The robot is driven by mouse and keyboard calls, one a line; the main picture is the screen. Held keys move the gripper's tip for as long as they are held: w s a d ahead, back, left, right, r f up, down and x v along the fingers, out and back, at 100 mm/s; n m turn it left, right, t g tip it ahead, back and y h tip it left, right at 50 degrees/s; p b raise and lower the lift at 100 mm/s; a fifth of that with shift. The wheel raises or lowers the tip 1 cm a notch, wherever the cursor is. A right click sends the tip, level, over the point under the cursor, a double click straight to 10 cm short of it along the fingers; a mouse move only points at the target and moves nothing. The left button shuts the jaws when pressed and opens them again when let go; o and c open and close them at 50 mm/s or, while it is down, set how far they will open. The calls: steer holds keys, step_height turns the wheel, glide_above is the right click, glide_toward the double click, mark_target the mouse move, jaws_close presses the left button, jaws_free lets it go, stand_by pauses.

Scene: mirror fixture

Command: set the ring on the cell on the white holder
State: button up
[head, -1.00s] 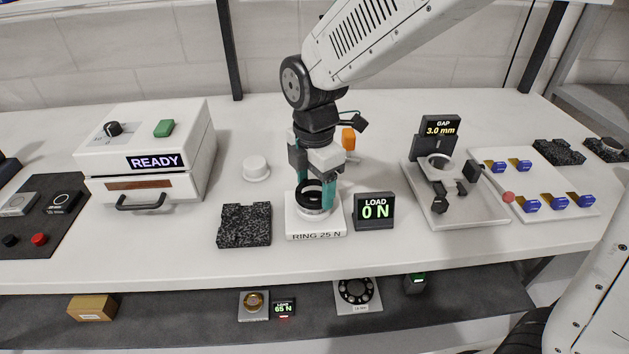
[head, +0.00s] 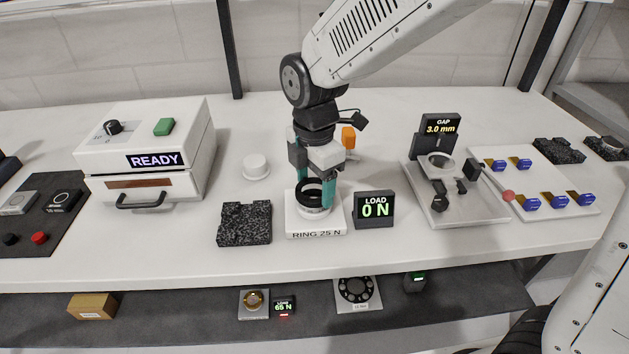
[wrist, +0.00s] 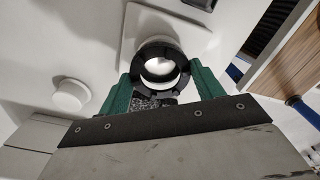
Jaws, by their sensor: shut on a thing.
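The black ring (head: 309,190) is held between the two green fingers of my gripper (head: 315,188). It is just over the pale round cell on the white holder (head: 316,232), which is labelled RING 25 N. I cannot tell whether the ring touches the cell. In the wrist view the ring (wrist: 160,64) sits between my fingertips (wrist: 160,80), with a bright round surface showing through its hole. The holder's white plate (wrist: 135,35) shows behind it. The load display (head: 375,211) beside the holder reads 0 N.
A black speckled block (head: 244,223) and a white round knob (head: 256,167) stand left of the holder. An orange-topped object (head: 348,138) is behind my gripper. The gap fixture (head: 455,205) reads 3.0 mm at right. The white READY box (head: 150,155) is at left.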

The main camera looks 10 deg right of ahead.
steer(key=shift+f, duration=0.75)
steer(key=o, duration=1)
steer(key=shift+o, duration=0.2)
step_height(320, 180, up, 8)
steer(key=shift+f, duration=0.1)
